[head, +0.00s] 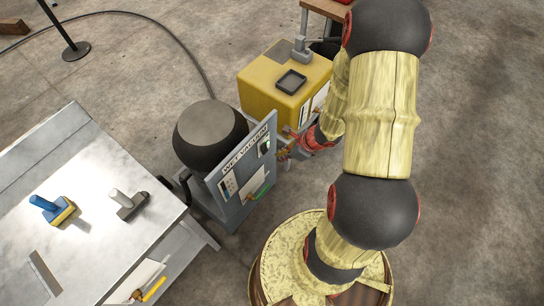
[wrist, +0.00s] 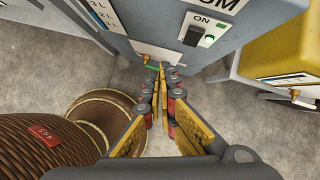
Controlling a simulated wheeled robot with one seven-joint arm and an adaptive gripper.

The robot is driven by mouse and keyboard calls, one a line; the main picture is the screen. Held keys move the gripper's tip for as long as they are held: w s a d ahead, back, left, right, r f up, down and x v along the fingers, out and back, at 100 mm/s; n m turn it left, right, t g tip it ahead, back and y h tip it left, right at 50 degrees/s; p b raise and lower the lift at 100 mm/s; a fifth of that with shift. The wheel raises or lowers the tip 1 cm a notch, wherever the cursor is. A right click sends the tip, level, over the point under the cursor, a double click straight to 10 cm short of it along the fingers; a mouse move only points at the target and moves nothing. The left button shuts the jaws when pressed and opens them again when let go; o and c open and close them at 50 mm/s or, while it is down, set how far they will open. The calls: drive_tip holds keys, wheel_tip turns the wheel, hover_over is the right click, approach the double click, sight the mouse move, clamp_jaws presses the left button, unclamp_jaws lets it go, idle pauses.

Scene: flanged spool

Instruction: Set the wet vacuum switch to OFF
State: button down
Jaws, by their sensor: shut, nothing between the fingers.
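The wet vacuum (head: 208,135) is a dark round drum behind a grey upright panel lettered WET VACUUM. Its switch (wrist: 193,36) is a black rocker on a white plate, with ON printed above and a green mark beside it. I cannot tell which way the rocker is tipped. In the head view the switch (head: 265,147) is small, near the panel's right edge. My gripper (wrist: 162,68) is shut and empty, its fingertips together below and left of the switch in the wrist view, apart from the rocker. In the head view my gripper (head: 286,150) is beside the panel's right edge, partly hidden.
A yellow machine (head: 270,80) stands behind and right of the panel. A grey workbench (head: 60,220) with small blue and grey tools is at the left. A large rope-wound spool (wrist: 40,140) fills the lower left of the wrist view. Bare concrete floor lies between.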

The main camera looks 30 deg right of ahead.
sight(264, 148)
drive_tip(key=d+m, duration=0.1)
drive_tip(key=d+m+h, duration=0.1)
drive_tip(key=d+m, duration=0.1)
drive_tip(key=shift+w+d+f+m+h, duration=0.25)
drive_tip(key=shift+w+d+m+h, duration=0.05)
drive_tip(key=shift+w+m, duration=0.1)
drive_tip(key=w+a+f+b, duration=0.3)
drive_tip(key=w+f+b, duration=0.2)
drive_tip(key=w+f, duration=0.3)
drive_tip(key=shift+f, duration=1.05)
